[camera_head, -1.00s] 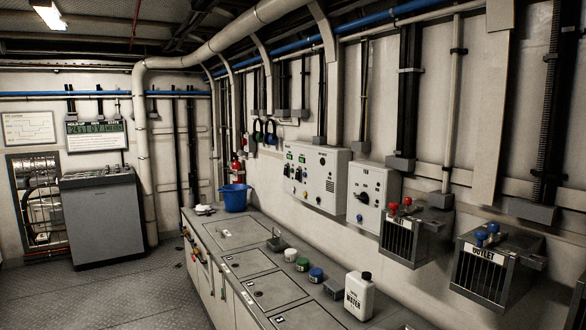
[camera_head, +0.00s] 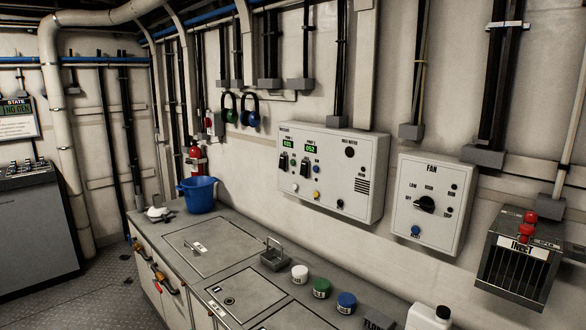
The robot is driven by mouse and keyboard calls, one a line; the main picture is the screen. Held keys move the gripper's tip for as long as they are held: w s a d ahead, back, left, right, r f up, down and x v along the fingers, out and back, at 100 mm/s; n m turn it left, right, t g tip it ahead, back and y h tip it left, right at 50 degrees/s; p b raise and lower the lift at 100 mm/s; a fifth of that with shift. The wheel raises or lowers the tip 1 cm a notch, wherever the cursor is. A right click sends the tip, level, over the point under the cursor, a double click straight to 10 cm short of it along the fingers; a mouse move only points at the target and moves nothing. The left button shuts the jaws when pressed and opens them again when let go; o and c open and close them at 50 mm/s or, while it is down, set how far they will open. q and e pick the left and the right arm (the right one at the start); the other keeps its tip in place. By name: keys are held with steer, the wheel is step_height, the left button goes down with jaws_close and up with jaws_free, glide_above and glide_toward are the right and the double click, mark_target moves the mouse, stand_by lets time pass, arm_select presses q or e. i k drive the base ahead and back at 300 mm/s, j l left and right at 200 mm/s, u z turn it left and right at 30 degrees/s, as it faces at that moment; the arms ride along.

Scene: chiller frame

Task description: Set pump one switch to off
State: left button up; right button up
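A white control box (camera_head: 328,172) is mounted on the right-hand wall above the counter. It carries two pump sections side by side, each with a small green lit display. The pump one section is on the left, with its display (camera_head: 287,143) above a black switch (camera_head: 283,162). The pump two display (camera_head: 310,148) is to its right, with another black switch (camera_head: 305,166) below it. The switch positions are too small to tell. Neither of my grippers is in view.
A fan box (camera_head: 431,203) with a black knob hangs to the right, then a grey inlet cage (camera_head: 517,262) juts from the wall. On the counter (camera_head: 225,218) stand a blue bucket (camera_head: 199,195), a small metal holder (camera_head: 274,256), several lidded jars and a white bottle (camera_head: 428,316). Floor shows at lower left.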

mark_target(282, 160)
steer(key=i+j, duration=0.3)
steer(key=i+j+u, duration=0.45)
steer(key=i+u, duration=0.5)
steer(key=i+j, duration=0.05)
steer(key=i, duration=0.1)
